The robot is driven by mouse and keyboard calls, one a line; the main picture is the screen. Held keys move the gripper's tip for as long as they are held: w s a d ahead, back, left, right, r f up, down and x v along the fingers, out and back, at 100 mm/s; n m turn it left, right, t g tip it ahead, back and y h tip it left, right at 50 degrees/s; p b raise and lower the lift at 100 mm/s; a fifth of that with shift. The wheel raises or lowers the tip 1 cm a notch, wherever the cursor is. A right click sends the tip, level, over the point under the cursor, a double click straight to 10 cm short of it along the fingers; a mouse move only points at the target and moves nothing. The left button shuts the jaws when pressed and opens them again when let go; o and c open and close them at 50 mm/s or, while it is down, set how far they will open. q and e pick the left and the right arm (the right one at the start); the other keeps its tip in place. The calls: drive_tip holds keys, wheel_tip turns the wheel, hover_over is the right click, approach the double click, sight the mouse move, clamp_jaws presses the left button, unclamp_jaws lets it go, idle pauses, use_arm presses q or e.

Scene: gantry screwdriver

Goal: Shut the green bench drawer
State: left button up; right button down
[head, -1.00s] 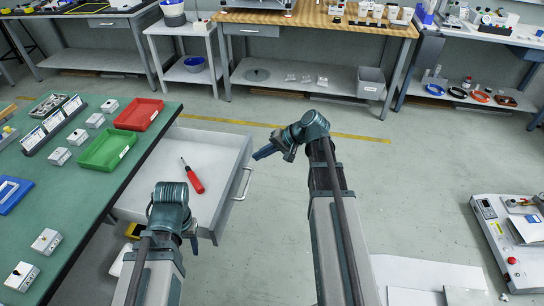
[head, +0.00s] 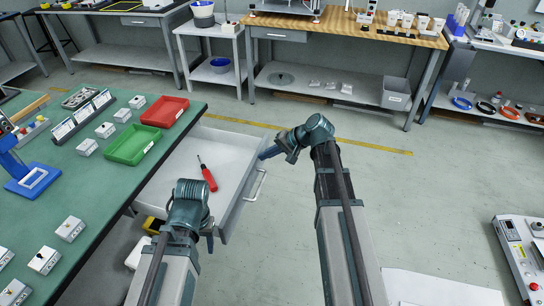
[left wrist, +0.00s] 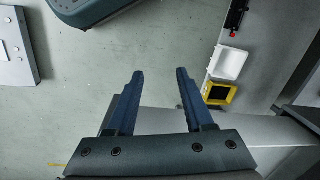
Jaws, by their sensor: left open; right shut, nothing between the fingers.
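The green-topped bench (head: 82,198) is at the left in the head view. Its grey drawer (head: 224,150) stands pulled well out, with a handle (head: 257,185) on its front. A red screwdriver (head: 208,178) lies inside the drawer. My left gripper (head: 209,240) is low by the near end of the drawer front, partly hidden by its own wrist. In the left wrist view its fingers (left wrist: 158,78) are apart with nothing between them. Contact with the drawer cannot be told. My right gripper (head: 268,153) is shut and empty near the drawer's far front corner.
Red (head: 165,111) and green (head: 132,145) trays and several small boxes sit on the bench top. A yellow-framed item (left wrist: 220,92) and a white box (left wrist: 230,63) show beside the drawer in the left wrist view. Open floor (head: 400,210) lies right of the drawer.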

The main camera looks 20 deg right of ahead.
drive_tip(key=w+a, duration=0.5)
drive_tip(key=a, duration=0.2)
drive_tip(key=w+a, duration=0.5)
drive_tip(key=a, duration=0.2)
drive_tip(key=w+a, duration=0.5)
drive_tip(key=a, duration=0.3)
drive_tip(key=shift+s, duration=0.1)
